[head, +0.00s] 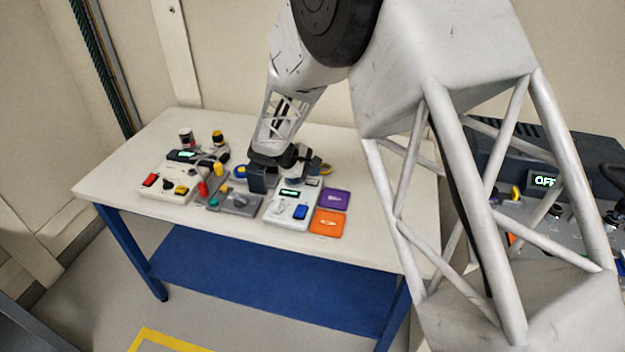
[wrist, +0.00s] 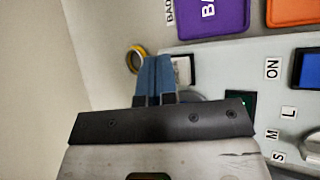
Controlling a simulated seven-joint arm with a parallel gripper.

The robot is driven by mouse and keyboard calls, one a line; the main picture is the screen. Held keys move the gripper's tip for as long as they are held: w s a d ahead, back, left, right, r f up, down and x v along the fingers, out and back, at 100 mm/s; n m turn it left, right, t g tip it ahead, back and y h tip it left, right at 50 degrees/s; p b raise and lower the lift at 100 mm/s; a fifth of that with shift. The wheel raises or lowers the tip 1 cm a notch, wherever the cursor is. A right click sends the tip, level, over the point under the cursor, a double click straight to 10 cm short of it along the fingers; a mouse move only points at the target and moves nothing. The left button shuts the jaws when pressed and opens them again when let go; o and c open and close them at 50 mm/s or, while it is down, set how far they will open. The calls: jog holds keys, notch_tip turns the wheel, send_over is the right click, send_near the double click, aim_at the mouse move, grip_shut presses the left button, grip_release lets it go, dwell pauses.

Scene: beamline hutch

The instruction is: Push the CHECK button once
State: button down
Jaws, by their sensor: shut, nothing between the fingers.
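A white control panel (head: 281,217) lies on the table below my gripper; it also shows in the wrist view (wrist: 222,58). It carries a blue button (head: 300,212), also at the right edge of the wrist view (wrist: 310,68), and a small display (head: 290,192). I can read ON, S, M and L on it, but no CHECK label. My gripper (wrist: 153,82) is shut and empty, its blue fingers over the panel's far end. A pale square part with a dark edge (wrist: 183,69) sits just right of the fingertips. My gripper hides part of the panel; contact cannot be told.
A purple card (head: 335,198) and an orange card (head: 328,222) lie beside the panel. A yellow tape roll (wrist: 137,60) is near the fingers. A grey panel (head: 238,203) and another white panel (head: 165,185) stand to the left. The table's front left (head: 110,185) is clear.

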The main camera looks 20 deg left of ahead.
aim_at(313, 180)
jog(key=shift+f, duration=0.75)
dwell(1.0)
jog(key=shift+r, duration=0.9)
dwell(0.4)
jog(key=shift+r, duration=2.45)
